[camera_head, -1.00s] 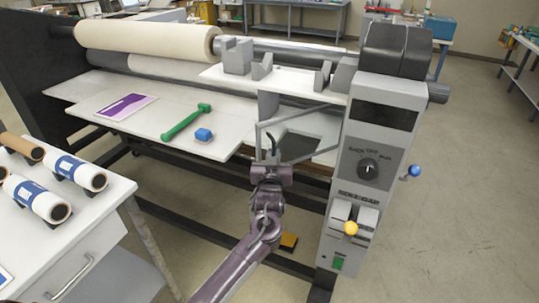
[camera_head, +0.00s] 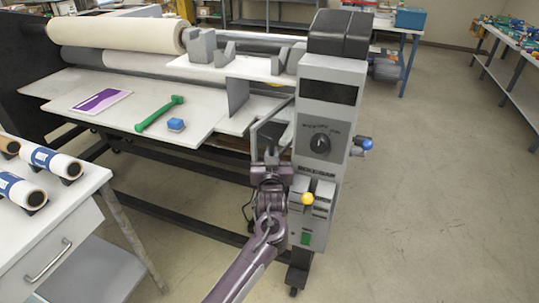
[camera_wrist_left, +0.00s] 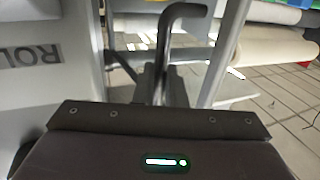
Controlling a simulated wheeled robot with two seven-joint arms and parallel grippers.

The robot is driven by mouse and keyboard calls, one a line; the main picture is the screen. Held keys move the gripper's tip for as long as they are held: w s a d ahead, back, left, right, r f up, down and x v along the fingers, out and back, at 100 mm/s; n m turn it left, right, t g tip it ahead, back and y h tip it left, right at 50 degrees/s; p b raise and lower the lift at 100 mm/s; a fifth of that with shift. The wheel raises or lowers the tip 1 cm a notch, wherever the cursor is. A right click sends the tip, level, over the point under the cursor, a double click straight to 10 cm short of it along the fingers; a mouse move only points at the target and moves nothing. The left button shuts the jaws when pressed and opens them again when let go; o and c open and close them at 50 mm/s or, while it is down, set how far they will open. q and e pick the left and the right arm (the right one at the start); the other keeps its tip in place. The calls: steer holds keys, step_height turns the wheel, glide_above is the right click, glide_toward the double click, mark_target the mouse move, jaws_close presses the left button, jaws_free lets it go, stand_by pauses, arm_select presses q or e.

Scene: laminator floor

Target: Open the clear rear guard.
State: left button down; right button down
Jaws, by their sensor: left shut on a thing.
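The clear rear guard is a see-through panel in a grey frame (camera_head: 254,137) beside the laminator's control column. It stands at an angle, its outer side toward me. Its frame bars also show in the left wrist view (camera_wrist_left: 224,52). A dark bent handle (camera_wrist_left: 184,10) rises in the left wrist view, in front of the guard. My left gripper (camera_head: 270,163) is at the guard's lower front, close to the column, and is shut on the handle. The fingertips are partly hidden in both views. My right gripper is not in view.
A white table (camera_head: 60,215) with rolls is at left. Floor at right is clear.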

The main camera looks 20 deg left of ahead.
arm_select(q)
steer(key=shift+d+r, duration=0.1)
steer(key=shift+r, duration=0.15)
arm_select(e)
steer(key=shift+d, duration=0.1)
arm_select(q)
steer(key=c, duration=1.7)
jaws_free()
steer(key=shift+w, duration=0.1)
steer(key=shift+o, duration=0.3)
steer(key=shift+f, duration=0.15)
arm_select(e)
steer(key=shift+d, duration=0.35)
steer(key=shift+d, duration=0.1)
